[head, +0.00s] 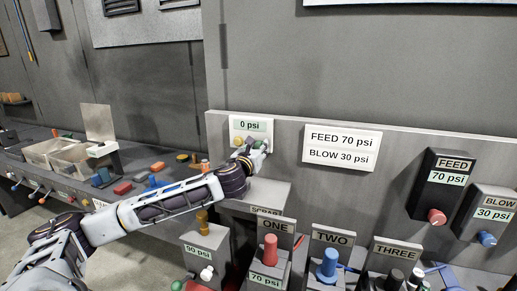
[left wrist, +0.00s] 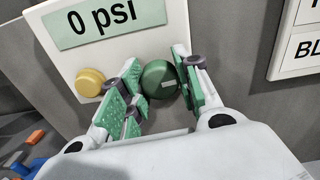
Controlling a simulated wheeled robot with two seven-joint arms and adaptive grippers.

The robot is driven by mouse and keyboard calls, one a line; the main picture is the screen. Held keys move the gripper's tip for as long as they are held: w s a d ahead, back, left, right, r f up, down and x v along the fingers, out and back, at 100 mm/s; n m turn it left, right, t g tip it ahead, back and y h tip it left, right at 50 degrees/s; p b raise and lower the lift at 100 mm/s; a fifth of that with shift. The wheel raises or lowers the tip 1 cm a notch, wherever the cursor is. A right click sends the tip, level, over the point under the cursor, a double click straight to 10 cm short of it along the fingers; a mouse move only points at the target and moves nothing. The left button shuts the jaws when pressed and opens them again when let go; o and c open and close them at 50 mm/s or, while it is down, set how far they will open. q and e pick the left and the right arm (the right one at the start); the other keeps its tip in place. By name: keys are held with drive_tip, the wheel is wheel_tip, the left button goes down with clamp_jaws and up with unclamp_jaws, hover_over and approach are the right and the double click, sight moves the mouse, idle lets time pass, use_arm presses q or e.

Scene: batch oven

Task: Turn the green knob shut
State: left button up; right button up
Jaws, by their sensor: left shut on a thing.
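The green knob (left wrist: 158,76) is on a white panel (left wrist: 75,62) under a label reading 0 psi. My left gripper (left wrist: 160,84) has its green-padded fingers on either side of the knob and is shut on it. A small pale mark shows on the knob's face. In the head view my left arm reaches from the lower left to the same white panel (head: 234,124), and my left gripper (head: 255,147) is at its lower part. The knob is mostly hidden there by the gripper. My right gripper is not in view.
A yellow knob (left wrist: 90,82) sits left of the green one on the same panel. A sign (head: 342,147) reads FEED 70 psi, BLOW 30 psi. Units ONE, TWO and THREE stand below. A cluttered bench lies left.

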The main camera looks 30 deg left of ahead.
use_arm(q)
drive_tip(key=n, duration=0.3)
drive_tip(key=shift+n, duration=0.4)
drive_tip(key=n, duration=0.4)
drive_tip(key=shift+b, duration=0.3)
drive_tip(key=n, duration=0.9)
drive_tip(key=shift+b, duration=0.35)
drive_tip(key=o, duration=1)
